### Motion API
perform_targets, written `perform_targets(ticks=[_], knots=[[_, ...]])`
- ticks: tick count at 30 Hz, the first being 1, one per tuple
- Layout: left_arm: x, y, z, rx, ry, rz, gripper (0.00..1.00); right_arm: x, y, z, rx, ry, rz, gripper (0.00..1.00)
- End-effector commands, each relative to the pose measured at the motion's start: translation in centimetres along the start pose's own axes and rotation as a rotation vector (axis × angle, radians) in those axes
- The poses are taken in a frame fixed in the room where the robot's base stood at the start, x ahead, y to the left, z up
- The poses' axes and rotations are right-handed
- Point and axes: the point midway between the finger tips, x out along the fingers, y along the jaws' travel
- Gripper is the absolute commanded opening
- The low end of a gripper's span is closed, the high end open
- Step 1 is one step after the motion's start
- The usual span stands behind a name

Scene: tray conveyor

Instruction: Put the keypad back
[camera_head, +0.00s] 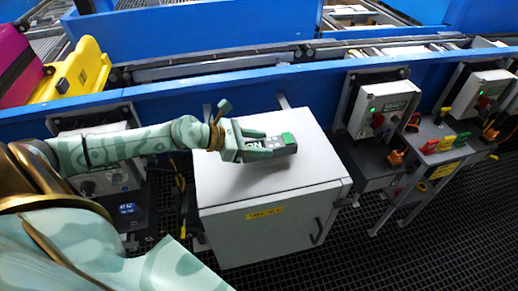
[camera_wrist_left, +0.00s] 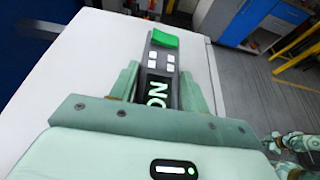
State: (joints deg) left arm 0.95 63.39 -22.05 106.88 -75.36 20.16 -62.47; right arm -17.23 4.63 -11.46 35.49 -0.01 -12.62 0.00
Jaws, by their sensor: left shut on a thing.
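The keypad (camera_head: 286,147) is a dark, narrow block with a green end, white buttons and a lit "ON" display. It lies over the top of the light grey cabinet (camera_head: 222,180). My left gripper (camera_head: 262,143) is shut on it, with a finger along each long side. In the left wrist view the keypad (camera_wrist_left: 162,62) points away from the palm, green end farthest, between the fingers (camera_wrist_left: 160,85). I cannot tell whether its underside touches the cabinet top. Part of my right arm (camera_wrist_left: 292,145) shows at the lower right edge of that view; its jaw state is unclear.
A blue conveyor wall (camera_head: 220,97) runs behind the cabinet. A yellow tray (camera_head: 85,68) sits at upper left. The cabinet top's front is clear.

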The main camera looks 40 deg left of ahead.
Motion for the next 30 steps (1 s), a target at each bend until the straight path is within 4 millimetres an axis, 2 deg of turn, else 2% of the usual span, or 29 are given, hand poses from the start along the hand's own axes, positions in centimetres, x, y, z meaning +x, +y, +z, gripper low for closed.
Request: perform_targets(ticks=[1, 3, 14, 15, 17, 26, 30], knots=[[0.5, 0.0, -1.1, -0.006, 0.000, 0.000, 0.14, 0.5, -0.1, 0.1, 0.000, -0.002, -0.001, 0.00], [0.8, 0.0, -1.8, -0.004, 0.000, 0.000, 0.14, 0.7, -0.1, 0.1, 0.000, -0.002, -0.001, 0.00], [0.9, 0.0, -2.2, -0.002, 0.000, -0.001, 0.14, 1.0, -0.2, 0.1, 0.001, -0.002, -0.003, 0.00], [0.8, -0.1, -2.1, -0.003, 0.001, -0.001, 0.55, 0.9, -0.2, 0.1, 0.001, -0.002, -0.003, 0.00], [0.8, -0.1, -2.1, -0.002, 0.001, -0.001, 0.69, 0.8, -0.2, 0.1, 0.001, -0.001, -0.003, 0.00], [0.7, -0.1, -1.9, -0.002, 0.001, -0.001, 0.69, 0.7, -0.2, 0.0, 0.001, 0.000, -0.002, 0.00], [-0.2, -0.1, -2.0, -0.003, 0.004, 0.000, 0.69, 0.7, -0.2, 0.0, 0.001, 0.000, -0.002, 0.00]])
